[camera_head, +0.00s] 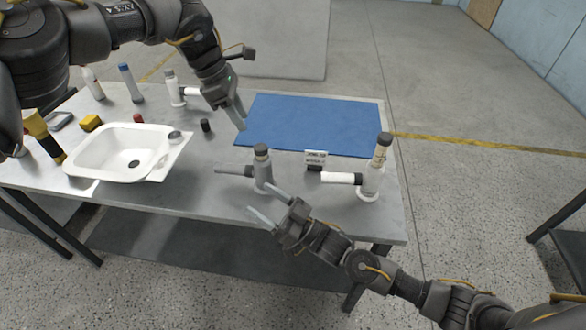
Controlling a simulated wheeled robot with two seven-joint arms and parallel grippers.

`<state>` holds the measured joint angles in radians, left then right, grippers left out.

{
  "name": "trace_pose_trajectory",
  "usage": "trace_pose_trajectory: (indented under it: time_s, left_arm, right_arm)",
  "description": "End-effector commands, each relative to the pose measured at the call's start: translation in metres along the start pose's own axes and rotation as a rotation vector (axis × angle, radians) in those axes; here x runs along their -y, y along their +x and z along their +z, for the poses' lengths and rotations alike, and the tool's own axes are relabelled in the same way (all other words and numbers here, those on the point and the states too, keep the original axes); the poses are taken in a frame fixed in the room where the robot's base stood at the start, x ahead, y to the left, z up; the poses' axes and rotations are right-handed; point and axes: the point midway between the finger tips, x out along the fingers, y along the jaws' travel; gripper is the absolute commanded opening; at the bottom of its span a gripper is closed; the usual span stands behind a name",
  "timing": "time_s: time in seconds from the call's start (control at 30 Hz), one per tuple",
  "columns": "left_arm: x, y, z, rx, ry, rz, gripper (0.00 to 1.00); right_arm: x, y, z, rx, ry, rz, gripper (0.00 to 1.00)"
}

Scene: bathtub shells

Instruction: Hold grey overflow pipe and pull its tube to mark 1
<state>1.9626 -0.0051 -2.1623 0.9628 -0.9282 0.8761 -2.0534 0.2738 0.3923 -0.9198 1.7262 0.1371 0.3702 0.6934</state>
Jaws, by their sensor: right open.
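The grey overflow pipe (263,178) stands upright on the table in front of the blue mat, with a dark cap on top. Its grey tube (233,171) sticks out to the left. My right gripper (259,200) is open and empty, just in front of the pipe's foot, with its fingers pointing left. My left gripper (241,117) hangs above the mat's left edge, behind the grey pipe and apart from it. Its fingers overlap in this view, so their gap cannot be judged. No mark on the grey tube can be made out.
A white pipe (371,182) with a side tube stands right of the grey pipe, near a small label sign (316,155). A white basin (90,150) lies left. Bottles and small parts line the back left. The blue mat (315,122) is bare.

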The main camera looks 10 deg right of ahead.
Motion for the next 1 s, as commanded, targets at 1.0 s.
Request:
trace_pose_trajectory:
  time_s: [1.0]
  left_arm:
    - [0.000, 0.000, 0.000, 0.000, 0.000, 0.000, 0.36]
  right_arm:
    - [-0.126, 0.021, -0.013, 0.409, -0.181, -0.063, 0.72]
